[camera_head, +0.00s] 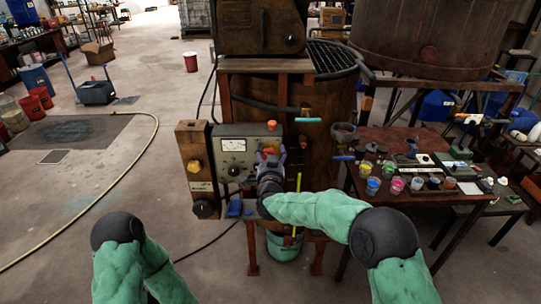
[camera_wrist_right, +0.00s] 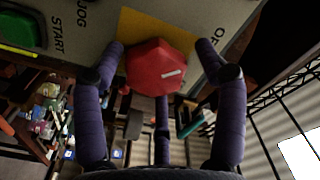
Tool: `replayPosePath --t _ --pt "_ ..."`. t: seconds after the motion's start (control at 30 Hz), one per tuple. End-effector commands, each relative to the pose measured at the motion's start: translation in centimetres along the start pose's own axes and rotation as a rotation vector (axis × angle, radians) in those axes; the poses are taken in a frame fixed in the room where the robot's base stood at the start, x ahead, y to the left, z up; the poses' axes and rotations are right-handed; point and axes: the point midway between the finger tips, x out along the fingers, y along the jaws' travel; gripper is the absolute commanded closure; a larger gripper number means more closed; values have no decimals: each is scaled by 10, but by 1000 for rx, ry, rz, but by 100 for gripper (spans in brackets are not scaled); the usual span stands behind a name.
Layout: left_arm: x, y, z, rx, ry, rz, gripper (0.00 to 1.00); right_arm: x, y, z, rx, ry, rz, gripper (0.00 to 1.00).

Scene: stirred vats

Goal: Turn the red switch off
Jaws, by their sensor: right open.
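The red switch (camera_wrist_right: 156,66) is a faceted red knob with a short white mark, on a yellow plate (camera_wrist_right: 145,22) in the right wrist view. The mark lies on the knob's right part, slanting slightly up to the right. A partly cut-off label starting "OF" shows at the upper right. My right gripper (camera_wrist_right: 161,62) is open, with purple fingers on both sides of the knob and a third below it; contact cannot be told. In the head view my right gripper (camera_head: 269,165) is at the front of the grey control box (camera_head: 233,150) and largely hides the switch.
A green START button (camera_wrist_right: 22,30) and a JOG label are left of the switch in the wrist view. A table (camera_head: 395,142) with several colored cups stands at the right. A teal bucket (camera_head: 284,246) is below the box. Open floor lies to the left.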

Motion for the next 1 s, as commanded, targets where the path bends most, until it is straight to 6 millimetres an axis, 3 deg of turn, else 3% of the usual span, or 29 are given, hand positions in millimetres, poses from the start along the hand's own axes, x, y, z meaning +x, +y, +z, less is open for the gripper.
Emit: replayPosePath --t 0.27,0.7,1.0 --pt "0 0 0 0 0 0 60 -12 0 3 -1 -6 0 28" --pt "0 0 0 0 0 0 60 -90 0 1 -1 -3 -1 28" --pt "0 0 0 0 0 0 60 -118 0 0 1 1 0 28"
